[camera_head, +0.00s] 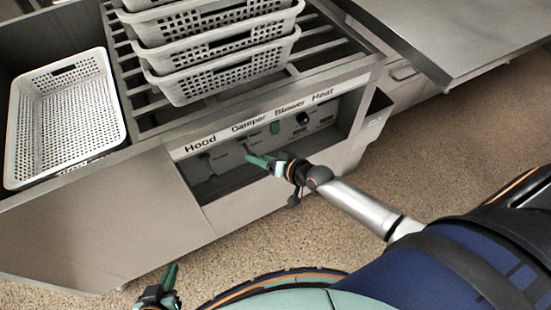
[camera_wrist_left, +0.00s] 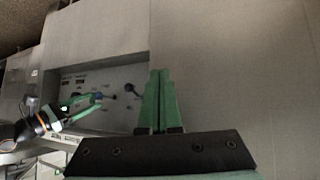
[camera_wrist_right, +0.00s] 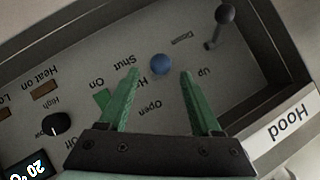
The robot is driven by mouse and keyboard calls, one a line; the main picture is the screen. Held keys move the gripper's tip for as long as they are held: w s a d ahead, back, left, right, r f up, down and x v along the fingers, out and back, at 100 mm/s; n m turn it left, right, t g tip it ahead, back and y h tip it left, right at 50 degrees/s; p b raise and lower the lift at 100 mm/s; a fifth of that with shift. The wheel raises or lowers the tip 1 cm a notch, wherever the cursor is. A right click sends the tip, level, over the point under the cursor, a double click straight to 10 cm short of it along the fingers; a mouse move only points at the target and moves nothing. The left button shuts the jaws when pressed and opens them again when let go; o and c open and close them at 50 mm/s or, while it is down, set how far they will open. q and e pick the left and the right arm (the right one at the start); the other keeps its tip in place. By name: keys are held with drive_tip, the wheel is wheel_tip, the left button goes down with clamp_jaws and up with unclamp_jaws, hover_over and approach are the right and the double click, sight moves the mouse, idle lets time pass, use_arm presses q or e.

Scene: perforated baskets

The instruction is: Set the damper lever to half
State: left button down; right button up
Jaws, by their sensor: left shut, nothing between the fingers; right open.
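The damper lever's blue ball knob (camera_wrist_right: 160,63) shows in the right wrist view, beside the "Shut", half-hidden "H…" and "Open" labels. Its stem is not clearly visible, so I cannot tell its exact setting. My right gripper (camera_wrist_right: 160,71) is open, with one finger on each side of the knob; I see no clear contact. In the head view this gripper (camera_head: 258,160) reaches into the recessed control panel (camera_head: 225,165) under the "Damper" label. My left gripper (camera_head: 172,273) is shut and empty, low in front of the cabinet; its closed fingers also show in the left wrist view (camera_wrist_left: 158,78).
A dark-knobbed hood lever (camera_wrist_right: 225,14) stands beside the damper controls. A green switch (camera_head: 275,127) and a black dial (camera_head: 303,118) are on the other side. White perforated baskets (camera_head: 220,75) are stacked on the rack above; another basket (camera_head: 115,95) sits at left.

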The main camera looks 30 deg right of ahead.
use_arm(q)
drive_tip(key=shift+s+a+r+p, duration=0.3)
drive_tip(key=shift+s+a+p, duration=0.15)
drive_tip(key=shift+a+p, duration=0.25)
use_arm(e)
drive_tip(key=v, duration=0.7)
use_arm(q)
drive_tip(key=shift+d+r, duration=0.1)
use_arm(e)
drive_tip(key=shift+s+r, duration=0.1)
use_arm(q)
wheel_tip(320, 180, up, 7)
drive_tip(key=a+p, duration=0.1)
drive_tip(key=p, duration=0.7)
drive_tip(key=shift+s+a+n+y, duration=0.3)
drive_tip(key=shift+s+y, duration=0.05)
drive_tip(key=shift+y, duration=0.05)
use_arm(e)
drive_tip(key=s+a+r+n+g+h, duration=0.1)
drive_tip(key=s+n, duration=0.1)
drive_tip(key=s, duration=0.5)
drive_tip(key=s+a+r+n+g+h, duration=0.1)
drive_tip(key=s+a+r+n, duration=0.1)
drive_tip(key=s, duration=0.5)
drive_tip(key=shift+s+a+r+n, duration=0.3)
drive_tip(key=shift+a+r+n, duration=0.05)
drive_tip(key=shift+n, duration=0.25)
use_arm(q)
drive_tip(key=shift+d, duration=0.1)
